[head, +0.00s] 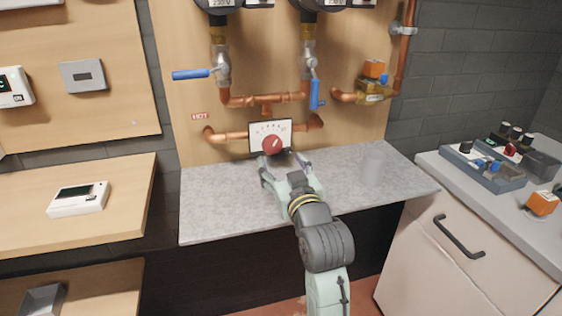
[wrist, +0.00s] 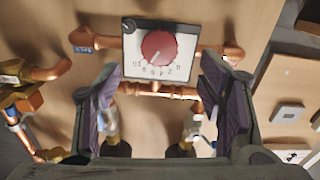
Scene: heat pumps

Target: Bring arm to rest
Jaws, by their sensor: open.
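My gripper (head: 285,164) is at the end of my outstretched arm, over the grey countertop in the head view. It is open and empty. Its fingers (wrist: 163,100) are spread wide apart in the wrist view, with nothing between them. Just beyond the fingertips is a white dial panel (head: 301,133) with a red round knob (head: 272,145). The knob also shows large in the wrist view (wrist: 159,48), where the picture is upside down. I cannot tell whether a fingertip touches the panel.
Copper pipes (head: 232,135) with blue-handled valves (head: 190,74) run on the wooden board around the panel. A tool tray (head: 484,167) sits on the white cabinet. A white thermostat (head: 78,199) lies on the left shelf.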

